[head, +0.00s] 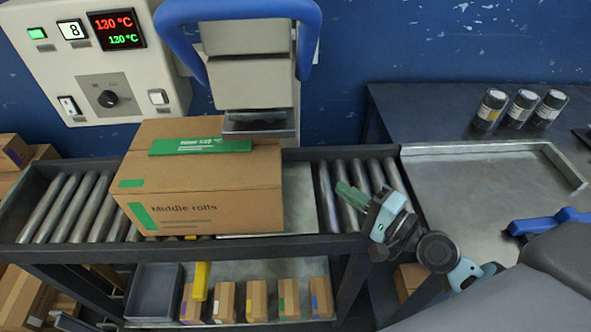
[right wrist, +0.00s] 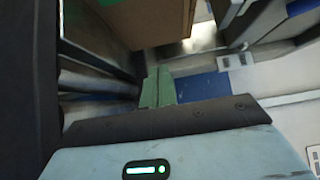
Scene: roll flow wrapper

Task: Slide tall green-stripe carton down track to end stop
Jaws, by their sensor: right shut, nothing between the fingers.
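A large brown carton (head: 205,180) with a green stripe on its front left and the words "Middle rolls" stands upright on the roller track (head: 75,205). A green label strip (head: 200,146) lies on its top. The carton also shows at the top of the right wrist view (right wrist: 155,20). My right gripper (head: 352,198) is shut and empty, its green fingers over the rollers right of the carton, with a gap between them. The fingers also show in the right wrist view (right wrist: 157,88). No end stop can be made out clearly. My left gripper is not in view.
A grey press head (head: 258,121) with a blue handle (head: 163,40) stands behind and over the carton. Small cartons (head: 257,300) with coloured stripes, one green, and a grey bin (head: 153,291) sit on the lower shelf. A metal tray table (head: 460,185) is at right.

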